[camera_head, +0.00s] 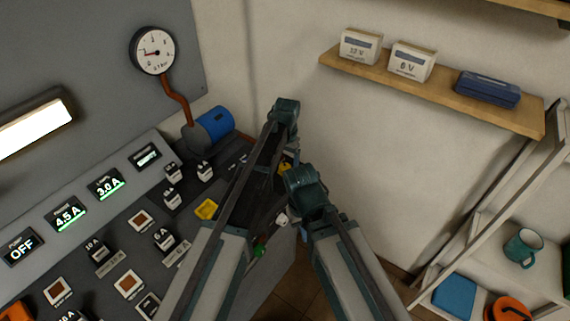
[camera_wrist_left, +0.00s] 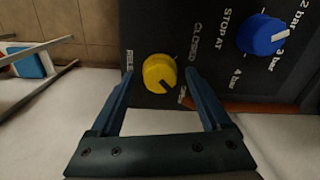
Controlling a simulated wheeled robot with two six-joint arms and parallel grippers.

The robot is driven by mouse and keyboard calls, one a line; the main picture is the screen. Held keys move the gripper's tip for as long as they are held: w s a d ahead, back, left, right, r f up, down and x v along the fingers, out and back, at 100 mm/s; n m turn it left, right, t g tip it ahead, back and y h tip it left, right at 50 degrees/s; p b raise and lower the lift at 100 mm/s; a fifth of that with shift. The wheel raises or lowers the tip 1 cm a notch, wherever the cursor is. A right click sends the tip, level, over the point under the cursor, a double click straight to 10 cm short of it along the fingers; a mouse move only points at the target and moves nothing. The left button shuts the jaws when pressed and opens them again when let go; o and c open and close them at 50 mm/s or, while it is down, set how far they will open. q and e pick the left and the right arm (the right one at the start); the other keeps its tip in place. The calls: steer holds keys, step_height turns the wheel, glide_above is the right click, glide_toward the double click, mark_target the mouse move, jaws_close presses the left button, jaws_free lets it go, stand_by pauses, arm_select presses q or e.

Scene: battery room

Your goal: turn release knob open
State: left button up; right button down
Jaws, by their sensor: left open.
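The yellow knob (camera_wrist_left: 159,73) sits on a dark panel in the left wrist view, beside the word CLOSED and other small labels that are hard to read. Its dark pointer mark is toward the lower right. My left gripper (camera_wrist_left: 160,72) is open, with one blue finger on each side of the knob. I cannot tell whether the fingers touch it. In the head view my arms cover most of this spot, and only a small yellow patch (camera_head: 285,167) shows between them. My right gripper is hidden in the head view.
A blue knob (camera_wrist_left: 263,35) marked STOP AT, with bar values, is close beside the yellow one. A console with switches and lit displays (camera_head: 106,185) fills the left. A pressure gauge (camera_head: 153,50) and a blue-ended cylinder (camera_head: 214,122) are behind. A wall shelf (camera_head: 440,93) is right.

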mark_target(286, 167)
arm_select(q)
steer(key=shift+r, duration=0.1)
step_height(286, 167, up, 14)
steer(key=p, duration=1.4)
steer(key=shift+d, duration=0.15)
steer(key=shift+s+f, duration=0.15)
steer(key=shift+f, duration=0.1)
steer(key=s+a+f+b, duration=0.1)
steer(key=s+a, duration=0.1)
steer(key=s, duration=0.6)
steer(key=s+a+f+n+b, duration=0.1)
steer(key=s+a, duration=0.1)
steer(key=s, duration=0.7)
steer(key=s+a+f+b, duration=0.1)
steer(key=s+a+b, duration=0.1)
steer(key=s, duration=0.7)
steer(key=shift+s+a+f+y, duration=0.15)
steer(key=shift+a+f+y, duration=0.2)
steer(key=shift+f+y, duration=0.05)
